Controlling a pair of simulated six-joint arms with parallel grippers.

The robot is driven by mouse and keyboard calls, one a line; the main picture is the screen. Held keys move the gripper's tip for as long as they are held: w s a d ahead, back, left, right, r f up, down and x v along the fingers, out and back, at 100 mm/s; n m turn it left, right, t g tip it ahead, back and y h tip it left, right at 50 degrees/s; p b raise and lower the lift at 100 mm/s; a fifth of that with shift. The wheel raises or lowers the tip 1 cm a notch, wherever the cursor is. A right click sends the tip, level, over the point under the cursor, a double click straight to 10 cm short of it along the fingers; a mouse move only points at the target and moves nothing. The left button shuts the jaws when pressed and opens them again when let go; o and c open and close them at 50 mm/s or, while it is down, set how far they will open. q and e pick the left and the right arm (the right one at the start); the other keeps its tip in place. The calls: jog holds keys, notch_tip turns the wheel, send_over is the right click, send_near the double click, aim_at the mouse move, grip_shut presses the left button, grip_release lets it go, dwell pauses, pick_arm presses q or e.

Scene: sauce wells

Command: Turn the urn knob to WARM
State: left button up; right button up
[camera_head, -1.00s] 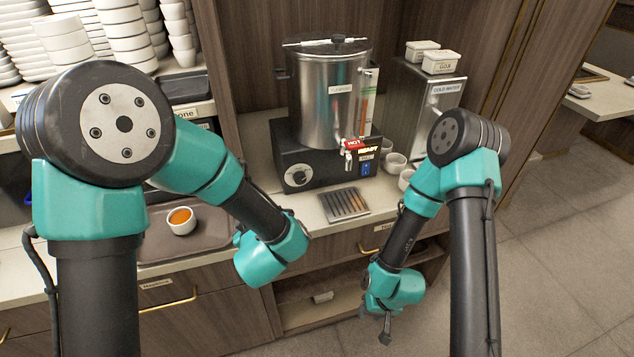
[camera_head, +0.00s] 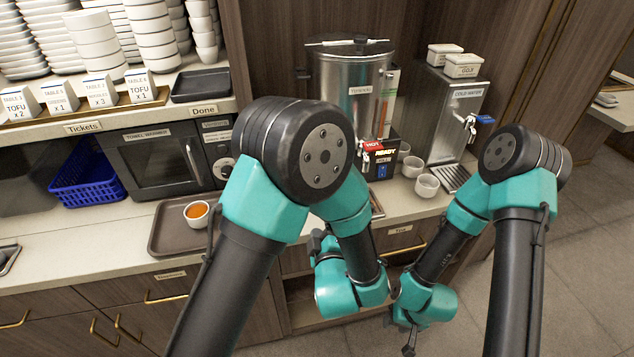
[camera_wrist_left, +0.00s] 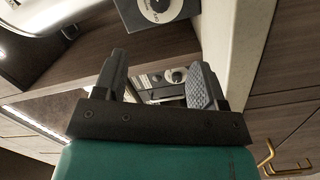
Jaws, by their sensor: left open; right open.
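The steel urn (camera_head: 350,95) stands on the counter at the back, with a red HOT tag and a READY light at its tap. My left arm hides most of its dark base and its knob in the head view. In the left wrist view, a dark box with a white-ringed round knob (camera_wrist_left: 155,7), likely the urn's, shows at the top edge, beyond and above my left gripper (camera_wrist_left: 160,70). My right gripper (camera_head: 409,343) is open and empty, low in front of the counter.
A cold water dispenser (camera_head: 450,110) and white cups (camera_head: 427,186) stand right of the urn. A brown tray (camera_head: 165,240) with a bowl of orange sauce (camera_head: 196,213) lies to the left. The towel warmer (camera_head: 155,160) and blue basket (camera_head: 85,180) are further left.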

pick_arm(q)
jog(key=w, duration=0.5)
jog(key=w+a, duration=0.1)
jog(key=w, duration=0.5)
jog(key=w+a, duration=0.1)
jog(key=w, duration=0.5)
jog(key=c, duration=0.9)
